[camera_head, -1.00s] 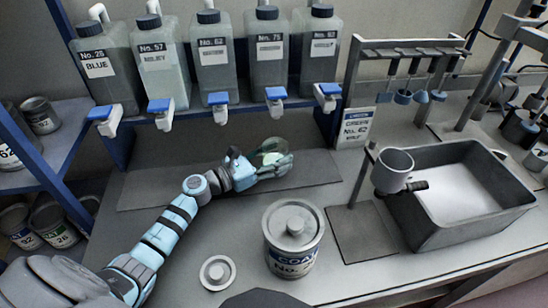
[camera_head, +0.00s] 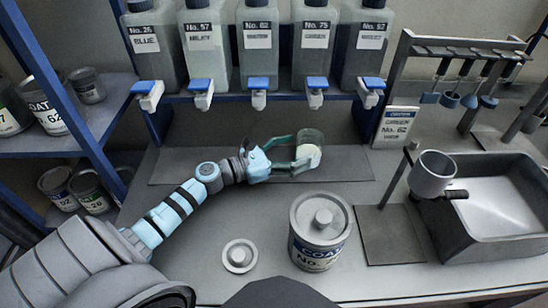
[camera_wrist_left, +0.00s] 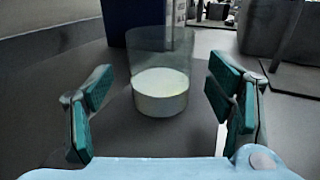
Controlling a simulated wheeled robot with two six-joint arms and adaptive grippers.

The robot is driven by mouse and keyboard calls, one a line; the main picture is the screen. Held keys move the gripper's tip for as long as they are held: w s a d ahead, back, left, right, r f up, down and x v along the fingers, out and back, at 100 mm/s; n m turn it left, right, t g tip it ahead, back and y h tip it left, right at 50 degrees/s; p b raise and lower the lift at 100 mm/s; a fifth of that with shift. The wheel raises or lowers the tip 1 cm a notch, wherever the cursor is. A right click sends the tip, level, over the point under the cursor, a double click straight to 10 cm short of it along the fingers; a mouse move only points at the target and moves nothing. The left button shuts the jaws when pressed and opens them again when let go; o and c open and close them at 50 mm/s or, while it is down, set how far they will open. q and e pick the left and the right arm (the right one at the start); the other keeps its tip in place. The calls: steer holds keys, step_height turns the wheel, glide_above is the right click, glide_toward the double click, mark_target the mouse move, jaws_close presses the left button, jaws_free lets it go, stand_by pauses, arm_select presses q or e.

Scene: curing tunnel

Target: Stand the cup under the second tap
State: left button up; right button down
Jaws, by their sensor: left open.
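The clear cup (camera_head: 309,152) with pale whitish contents stands upright on the dark mat (camera_head: 185,165), in front of and below the fourth tap (camera_head: 315,92) from the left. The second tap (camera_head: 201,93), with a blue top, is on the No. 57 bottle, left of the cup. My left gripper (camera_head: 292,157) is open, its fingers spread on either side of the cup. In the left wrist view the cup (camera_wrist_left: 160,90) stands between the teal fingers, with gaps on both sides. My right gripper is not in view.
A lidded coat can (camera_head: 319,235) and a loose lid (camera_head: 239,256) stand in front of the mat. To the right are a grey cup on a stand (camera_head: 432,175) and a basin (camera_head: 490,240). The mat below the second tap is bare.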

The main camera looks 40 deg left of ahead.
arm_select(q)
steer(key=v, duration=0.7)
steer(key=shift+s+a+b, duration=0.1)
steer(key=shift+s+b, duration=0.15)
steer(key=shift+b, duration=0.05)
